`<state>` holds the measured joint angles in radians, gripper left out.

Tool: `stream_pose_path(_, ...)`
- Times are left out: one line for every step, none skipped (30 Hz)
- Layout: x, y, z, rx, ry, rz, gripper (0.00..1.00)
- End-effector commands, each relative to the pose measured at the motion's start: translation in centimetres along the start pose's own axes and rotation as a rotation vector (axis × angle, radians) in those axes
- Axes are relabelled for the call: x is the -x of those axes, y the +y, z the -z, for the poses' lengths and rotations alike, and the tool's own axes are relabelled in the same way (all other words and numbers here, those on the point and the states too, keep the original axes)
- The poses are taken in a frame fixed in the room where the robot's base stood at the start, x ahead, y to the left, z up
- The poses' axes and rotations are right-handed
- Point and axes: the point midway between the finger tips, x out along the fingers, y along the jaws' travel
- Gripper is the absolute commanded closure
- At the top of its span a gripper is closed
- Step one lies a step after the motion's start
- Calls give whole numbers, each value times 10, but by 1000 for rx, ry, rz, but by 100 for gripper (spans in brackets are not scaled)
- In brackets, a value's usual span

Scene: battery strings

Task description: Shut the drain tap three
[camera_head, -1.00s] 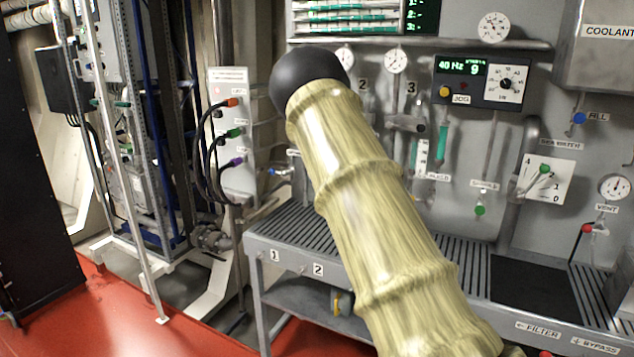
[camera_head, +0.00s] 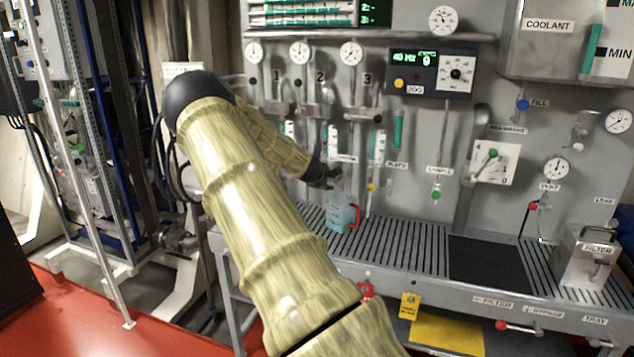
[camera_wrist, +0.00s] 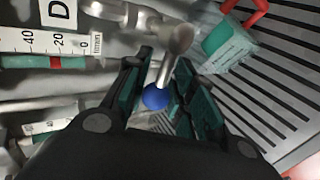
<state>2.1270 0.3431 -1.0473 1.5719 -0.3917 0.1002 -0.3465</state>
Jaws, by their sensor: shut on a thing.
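In the wrist view a metal tap (camera_wrist: 170,36) has a straight lever that ends in a blue ball knob (camera_wrist: 155,98). My gripper (camera_wrist: 162,84) is shut on this lever, its teal pads on either side of the lever and knob. A label beginning with D (camera_wrist: 59,11) is beside the tap in the wrist view. Its other letters are cut off, and I cannot read the tap's number.
A clear jug (camera_head: 338,212) with teal liquid and a red handle stands on the slatted bench (camera_head: 408,241) right below my gripper. A yellow-knobbed tap (camera_head: 371,187) is close on the right. Gauges and sight tubes line the panel. The bench's middle is clear.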

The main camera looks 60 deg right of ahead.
Motion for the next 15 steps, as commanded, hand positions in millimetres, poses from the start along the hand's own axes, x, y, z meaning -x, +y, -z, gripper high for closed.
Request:
stream_pose_path(-1,-1,-2,1,-4,2,100)
stream_pose_path(-1,-1,-2,1,-3,2,100)
stream_pose_path(-1,-1,-2,1,-3,2,100)
stream_pose_path(-1,-1,-2,1,-3,2,100)
stream_pose_path(-1,-1,-1,1,-3,2,100)
stream_pose_path(-1,-2,-1,1,-3,2,100)
stream_pose_path(-1,-2,-1,1,-3,2,100)
stream_pose_path(-1,-2,-1,1,-3,2,100)
stream_pose_path(0,-2,-1,1,-3,2,69)
stream_pose_path(0,-2,0,1,-3,2,69)
stream_pose_path(0,-2,0,1,-2,2,69)
stream_pose_path(0,-2,0,1,-2,2,69)
stream_pose_path(0,-2,0,1,-1,2,69)
stream_pose_path(0,-2,1,1,-1,2,69)
stream_pose_path(0,-2,1,1,-1,2,69)
